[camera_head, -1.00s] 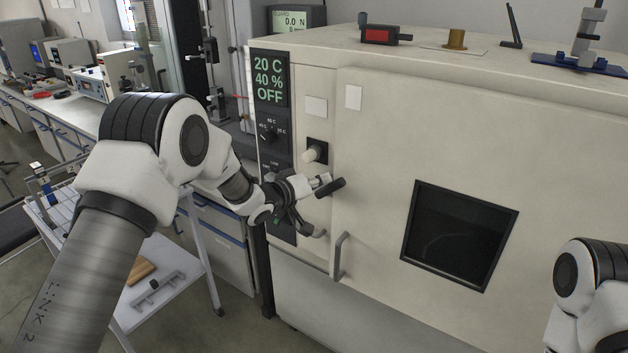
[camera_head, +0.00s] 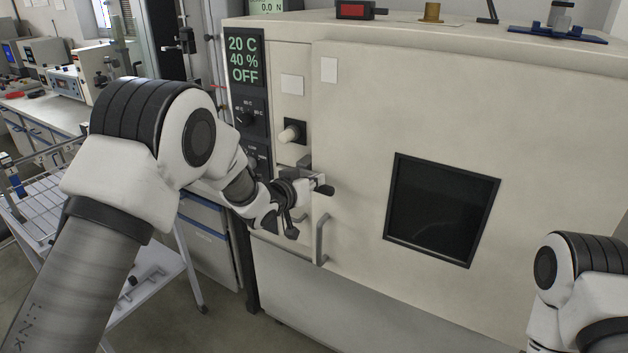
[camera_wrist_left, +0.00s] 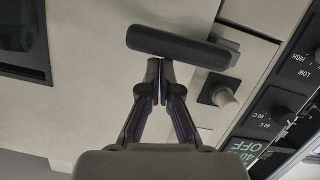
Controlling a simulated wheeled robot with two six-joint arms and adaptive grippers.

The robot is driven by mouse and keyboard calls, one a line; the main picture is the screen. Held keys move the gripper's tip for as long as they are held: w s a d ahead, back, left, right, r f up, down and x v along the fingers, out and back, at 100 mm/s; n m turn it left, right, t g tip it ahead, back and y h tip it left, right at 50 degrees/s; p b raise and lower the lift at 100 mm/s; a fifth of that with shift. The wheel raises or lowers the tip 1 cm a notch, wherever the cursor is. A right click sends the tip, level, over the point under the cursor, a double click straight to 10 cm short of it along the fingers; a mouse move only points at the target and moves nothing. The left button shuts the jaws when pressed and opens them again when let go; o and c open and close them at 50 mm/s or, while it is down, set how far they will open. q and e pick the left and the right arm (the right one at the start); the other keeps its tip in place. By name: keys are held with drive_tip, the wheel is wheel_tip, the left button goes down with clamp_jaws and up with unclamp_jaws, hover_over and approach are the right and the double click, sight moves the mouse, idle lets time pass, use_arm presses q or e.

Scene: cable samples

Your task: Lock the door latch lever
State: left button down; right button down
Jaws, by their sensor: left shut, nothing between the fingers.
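The door latch lever (camera_head: 325,190) is on the left edge of the chamber door (camera_head: 350,120), below the white knob. Its black grip slants slightly down to the right, and a grey bracket shows behind it. In the left wrist view the lever (camera_wrist_left: 178,47) is a thick dark bar across the upper middle. My left gripper (camera_head: 300,188) is at the lever, partly hiding it. In the wrist view the left gripper (camera_wrist_left: 160,68) is shut and empty, its tips at the bar's edge; I cannot tell whether they touch. My right gripper is out of view.
A fixed door handle (camera_head: 320,240) is just below the lever. A white knob (camera_head: 292,133) sticks out above. The control panel (camera_head: 247,100) is to the left and reads 20 C, 40 %, OFF. A white cart (camera_head: 150,265) stands at the lower left.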

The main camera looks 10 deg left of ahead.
use_arm(q)
drive_tip(key=shift+s+d+f, duration=0.1)
drive_tip(key=shift+s+f, duration=0.05)
drive_tip(key=shift+f, duration=0.15)
wheel_tip(320, 180, up, 5)
drive_tip(key=p, duration=0.4)
drive_tip(key=b+v, duration=0.3)
drive_tip(key=v, duration=0.6)
drive_tip(key=shift+s, duration=0.5)
drive_tip(key=shift+f, duration=0.15)
